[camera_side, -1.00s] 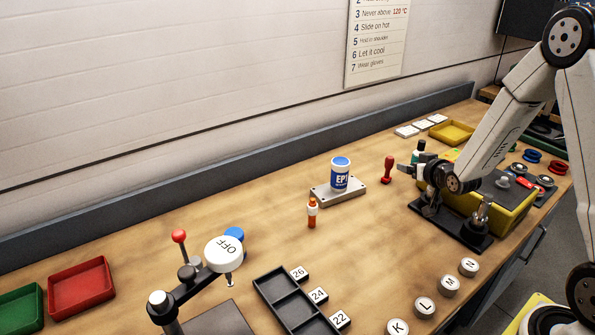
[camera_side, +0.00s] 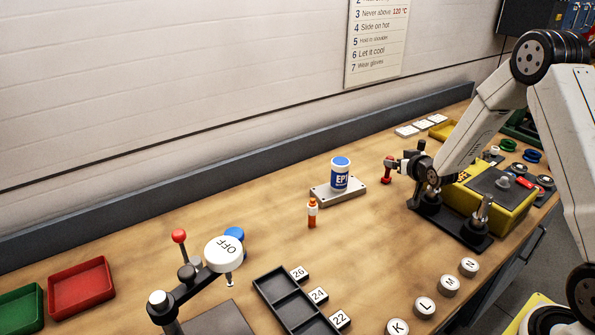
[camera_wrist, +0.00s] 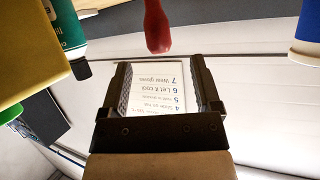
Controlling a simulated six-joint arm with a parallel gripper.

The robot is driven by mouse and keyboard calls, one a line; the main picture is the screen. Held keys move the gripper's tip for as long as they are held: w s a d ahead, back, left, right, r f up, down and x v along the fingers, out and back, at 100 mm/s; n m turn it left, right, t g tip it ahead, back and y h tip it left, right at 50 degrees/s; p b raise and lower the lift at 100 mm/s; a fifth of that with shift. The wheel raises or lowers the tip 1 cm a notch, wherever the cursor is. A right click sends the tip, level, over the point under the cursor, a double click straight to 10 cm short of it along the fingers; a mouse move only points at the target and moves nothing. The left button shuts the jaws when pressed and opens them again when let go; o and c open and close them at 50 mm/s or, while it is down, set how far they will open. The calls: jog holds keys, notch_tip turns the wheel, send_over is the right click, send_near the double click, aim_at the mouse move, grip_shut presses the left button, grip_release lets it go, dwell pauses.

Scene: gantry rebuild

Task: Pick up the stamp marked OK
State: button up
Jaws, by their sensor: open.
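A red-handled stamp (camera_side: 387,174) stands upright on the bench, to the right of the grey block; I cannot read any OK mark on it. In the wrist view the red handle (camera_wrist: 157,28) hangs in from the top edge, just beyond my fingertips and roughly centred between them. My gripper (camera_wrist: 160,64) is open with nothing between its fingers. In the side view my gripper (camera_side: 392,164) points left and overlaps the upper right of the stamp; whether they touch, I cannot tell.
A blue-lidded EP tub (camera_side: 340,176) sits on the grey block (camera_side: 327,195) left of the stamp. A yellow box (camera_side: 514,190) lies to the right. A green bottle (camera_wrist: 65,22) shows close by in the wrist view.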

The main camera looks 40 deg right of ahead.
aim_at(390, 157)
jog(key=shift+w, duration=0.1)
jog(key=shift+x, duration=2.5)
jog(key=shift+f, duration=0.1)
grip_shut()
